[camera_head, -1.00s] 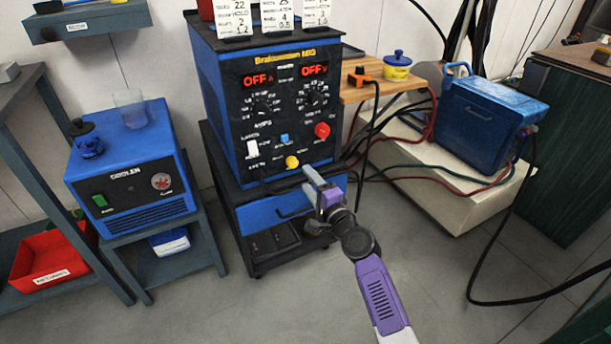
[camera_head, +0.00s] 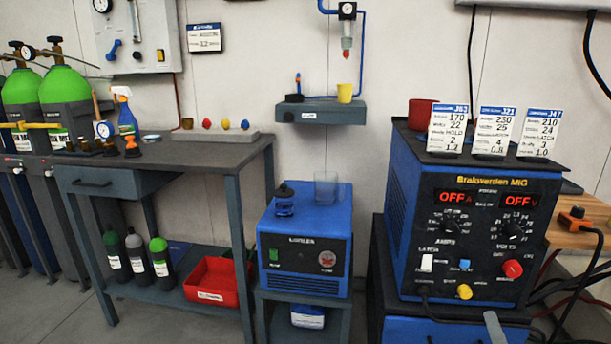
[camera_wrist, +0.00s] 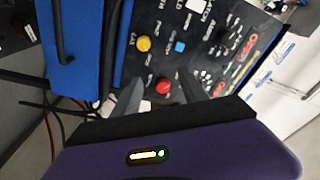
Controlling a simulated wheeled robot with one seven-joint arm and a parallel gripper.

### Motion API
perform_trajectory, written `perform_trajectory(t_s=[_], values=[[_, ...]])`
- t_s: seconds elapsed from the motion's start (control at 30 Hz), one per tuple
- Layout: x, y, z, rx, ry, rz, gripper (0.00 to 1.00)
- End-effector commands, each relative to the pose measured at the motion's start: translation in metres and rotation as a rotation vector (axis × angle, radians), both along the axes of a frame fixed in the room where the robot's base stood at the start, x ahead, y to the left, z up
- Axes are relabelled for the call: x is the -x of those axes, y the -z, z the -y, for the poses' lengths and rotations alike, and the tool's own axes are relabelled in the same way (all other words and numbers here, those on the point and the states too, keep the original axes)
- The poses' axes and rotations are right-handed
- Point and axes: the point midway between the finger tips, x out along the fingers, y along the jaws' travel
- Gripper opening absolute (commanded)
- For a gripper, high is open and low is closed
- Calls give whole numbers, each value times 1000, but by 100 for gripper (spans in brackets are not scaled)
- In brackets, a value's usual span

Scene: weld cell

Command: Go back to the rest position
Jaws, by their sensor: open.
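My gripper (camera_wrist: 168,92) is open in the wrist view, with its two dark fingers apart and no object held between them. Beyond it is the front panel of the blue and black welder (camera_wrist: 200,40), with a yellow knob (camera_wrist: 144,43), a red knob (camera_wrist: 163,87) and a blue switch (camera_wrist: 180,46). In the head view the welder (camera_head: 470,215) stands at the right, with both displays reading OFF. Only a grey tip of my gripper (camera_head: 494,326) shows there, at the bottom edge in front of the welder. I cannot tell the gap to the panel.
A blue cooler (camera_head: 305,240) stands on a low stand left of the welder. A grey workbench (camera_head: 190,152) with a red bin (camera_head: 212,281) on its lower shelf is further left. Green gas cylinders (camera_head: 65,85) stand at far left. Cables hang at the right.

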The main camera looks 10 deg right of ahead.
Motion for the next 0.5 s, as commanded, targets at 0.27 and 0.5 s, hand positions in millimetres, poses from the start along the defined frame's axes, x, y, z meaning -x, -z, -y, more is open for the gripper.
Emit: perform_trajectory(t_s=[0.27, 0.5], values=[[90, 15, -66, 386, -10, -148, 51], [172, 14, -130, 667, -72, -246, 51]])
